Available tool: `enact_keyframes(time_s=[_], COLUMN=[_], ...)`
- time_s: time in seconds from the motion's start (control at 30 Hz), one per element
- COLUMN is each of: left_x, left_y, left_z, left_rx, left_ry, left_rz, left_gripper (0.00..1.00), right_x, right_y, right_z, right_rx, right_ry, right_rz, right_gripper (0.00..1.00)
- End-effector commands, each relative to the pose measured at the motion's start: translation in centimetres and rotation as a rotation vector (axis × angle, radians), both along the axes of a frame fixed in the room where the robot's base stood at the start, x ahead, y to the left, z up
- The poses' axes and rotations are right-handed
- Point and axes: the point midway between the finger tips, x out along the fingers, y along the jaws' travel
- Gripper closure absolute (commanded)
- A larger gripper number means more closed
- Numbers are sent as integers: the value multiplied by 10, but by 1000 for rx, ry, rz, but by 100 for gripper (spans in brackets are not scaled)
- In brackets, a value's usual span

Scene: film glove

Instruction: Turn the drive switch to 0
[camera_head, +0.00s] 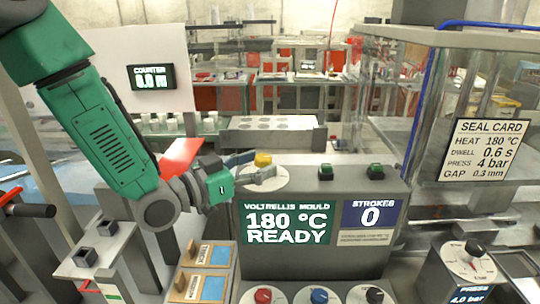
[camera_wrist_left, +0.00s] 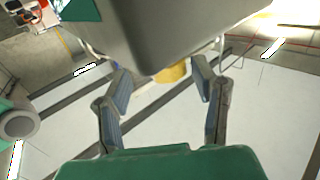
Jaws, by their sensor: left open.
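A yellow knob (camera_head: 263,159), which looks like the drive switch, stands on a pale round plate (camera_head: 268,183) on top of the grey console (camera_head: 300,180), at its left end. My left gripper (camera_head: 253,167) reaches in from the left, right beside the knob. Its fingers are open. In the left wrist view the yellow knob (camera_wrist_left: 172,73) shows beyond and between the two blue-padded fingertips (camera_wrist_left: 162,76), partly hidden by a grey body. I cannot tell whether the fingers touch it, nor read the switch's setting. My right gripper is not in view.
Two green buttons (camera_head: 326,172) (camera_head: 376,170) sit on the console top. Its front displays read 180 °C READY (camera_head: 286,222) and STROKES 0 (camera_head: 370,215). Red (camera_head: 263,295), blue (camera_head: 319,296) and black knobs are below. A clear-walled enclosure with a seal card (camera_head: 486,150) stands right.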

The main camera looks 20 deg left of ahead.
Motion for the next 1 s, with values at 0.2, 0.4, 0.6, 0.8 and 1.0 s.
enact_keyframes(time_s=[0.2,0.4,0.6,0.8,1.0], left_x=[20,24,24,23,22], left_y=[-12,-20,-23,-20,-20], left_z=[1,0,1,0,0], left_rx=[-2,1,4,1,0], left_ry=[-1,1,1,-1,0], left_rz=[2,2,1,-2,5], left_gripper=[47,47,58,100,100], right_x=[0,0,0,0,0], right_y=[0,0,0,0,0], right_z=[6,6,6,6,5], right_rx=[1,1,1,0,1], right_ry=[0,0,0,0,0], right_rz=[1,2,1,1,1], right_gripper=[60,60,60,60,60])
